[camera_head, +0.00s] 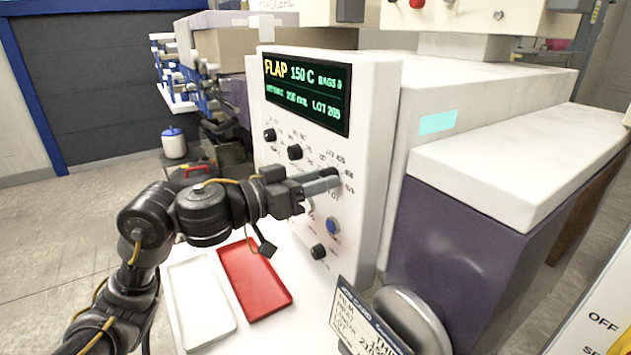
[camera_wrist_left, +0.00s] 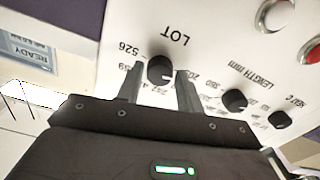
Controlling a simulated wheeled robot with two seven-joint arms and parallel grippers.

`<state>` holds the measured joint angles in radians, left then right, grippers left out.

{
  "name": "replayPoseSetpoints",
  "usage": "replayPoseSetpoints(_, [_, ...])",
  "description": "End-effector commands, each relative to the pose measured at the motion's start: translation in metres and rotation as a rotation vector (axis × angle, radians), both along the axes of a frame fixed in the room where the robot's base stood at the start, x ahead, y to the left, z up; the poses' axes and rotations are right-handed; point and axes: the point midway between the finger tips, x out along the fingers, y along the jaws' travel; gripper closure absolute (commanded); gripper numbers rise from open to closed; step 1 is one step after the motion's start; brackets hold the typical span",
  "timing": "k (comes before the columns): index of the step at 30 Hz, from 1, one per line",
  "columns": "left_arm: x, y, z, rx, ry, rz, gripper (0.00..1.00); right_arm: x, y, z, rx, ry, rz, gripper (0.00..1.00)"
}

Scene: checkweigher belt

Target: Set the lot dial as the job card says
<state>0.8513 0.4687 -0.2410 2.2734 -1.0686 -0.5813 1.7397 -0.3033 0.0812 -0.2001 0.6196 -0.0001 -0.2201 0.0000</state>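The lot dial (camera_wrist_left: 160,70) is a black knob under the word LOT on the white panel (camera_wrist_left: 225,50), with printed numbers around it. My left gripper (camera_head: 332,179) is at the panel front in the head view and largely hides the dial there. In the left wrist view its two fingers (camera_wrist_left: 158,82) stand open on either side of the knob, with small gaps showing. The screen (camera_head: 307,92) reads FLAP, 150 C and what looks like LOT 205. The job card (camera_head: 362,322) is tilted at the bottom; its lot number is too small to read surely. My right gripper is out of view.
Other black knobs (camera_head: 294,152) sit up and left of the gripper. A blue button (camera_head: 333,226) and another knob (camera_head: 319,252) are below it. A white tray (camera_head: 201,305) and a red tray (camera_head: 254,281) lie below my arm. A purple-sided machine (camera_head: 470,235) stands at right.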

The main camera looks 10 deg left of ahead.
Motion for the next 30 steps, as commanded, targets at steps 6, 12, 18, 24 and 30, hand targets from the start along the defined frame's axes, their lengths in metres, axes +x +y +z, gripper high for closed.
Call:
replayPoseSetpoints(6, [-0.0001,0.0003,-0.0001,0.0,0.0,0.001,0.92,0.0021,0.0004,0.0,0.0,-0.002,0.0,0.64])
replayPoseSetpoints(12, [-0.0001,0.0005,-0.0001,0.009,-0.008,0.001,0.93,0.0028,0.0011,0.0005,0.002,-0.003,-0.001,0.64])
replayPoseSetpoints(18, [0.0001,0.0006,0.0005,0.058,-0.058,0.001,0.93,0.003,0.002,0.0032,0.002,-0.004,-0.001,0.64])
replayPoseSetpoints(24, [0.0002,0.0005,0.0005,0.163,-0.16,0.0,0.93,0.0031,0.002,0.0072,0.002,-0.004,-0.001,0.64])
replayPoseSetpoints(30, [0.0003,0.0003,0.0002,0.296,-0.292,0.0,0.93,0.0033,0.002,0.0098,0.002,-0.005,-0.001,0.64])
